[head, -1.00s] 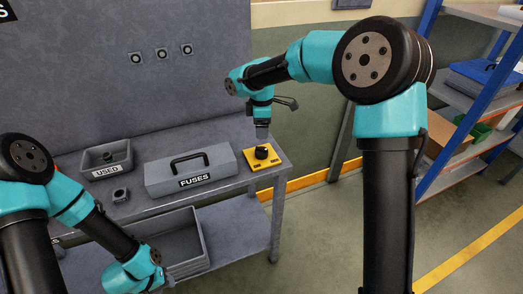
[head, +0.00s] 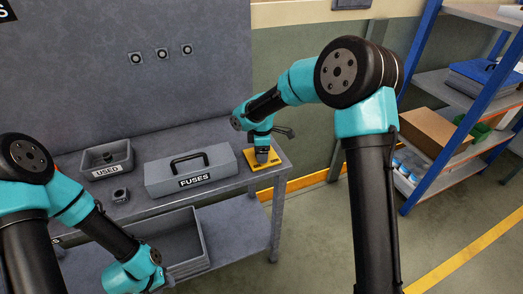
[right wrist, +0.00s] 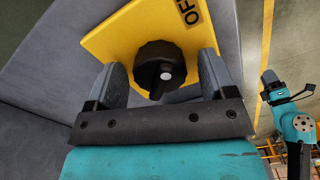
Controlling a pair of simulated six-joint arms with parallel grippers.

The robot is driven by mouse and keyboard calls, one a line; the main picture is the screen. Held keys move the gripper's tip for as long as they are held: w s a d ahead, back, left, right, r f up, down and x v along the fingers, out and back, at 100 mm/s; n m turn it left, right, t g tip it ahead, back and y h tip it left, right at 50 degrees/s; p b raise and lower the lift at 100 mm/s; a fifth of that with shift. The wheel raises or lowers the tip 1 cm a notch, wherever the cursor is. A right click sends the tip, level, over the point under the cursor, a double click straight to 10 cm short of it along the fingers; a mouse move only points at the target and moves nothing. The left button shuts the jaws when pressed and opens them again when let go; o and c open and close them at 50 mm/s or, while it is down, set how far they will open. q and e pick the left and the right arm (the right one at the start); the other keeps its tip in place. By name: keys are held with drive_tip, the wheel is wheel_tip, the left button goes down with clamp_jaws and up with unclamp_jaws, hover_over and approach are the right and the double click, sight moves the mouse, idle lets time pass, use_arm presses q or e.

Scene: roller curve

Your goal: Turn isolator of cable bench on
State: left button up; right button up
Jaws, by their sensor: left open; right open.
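The isolator is a yellow plate (head: 280,160) with a black round knob, at the right front corner of the bench. In the head view my right gripper (head: 263,156) points down over it and hides the knob. In the right wrist view the black knob (right wrist: 155,70) lies between the two open fingers of my right gripper (right wrist: 162,64), with gaps seen at both sides. Part of an "OFF" label (right wrist: 188,12) shows on the plate. My left gripper (head: 160,281) is low at the lower left, in front of the bench, its fingers barely visible; it is open and nothing shows in it.
A grey case labelled FUSES (head: 190,173) stands on the bench left of the isolator. An open grey bin (head: 180,240) sits on the lower shelf. A blue-framed rack (head: 435,120) stands at right.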

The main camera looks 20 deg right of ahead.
drive_tip(key=shift+c, duration=0.2)
drive_tip(key=c, duration=0.9)
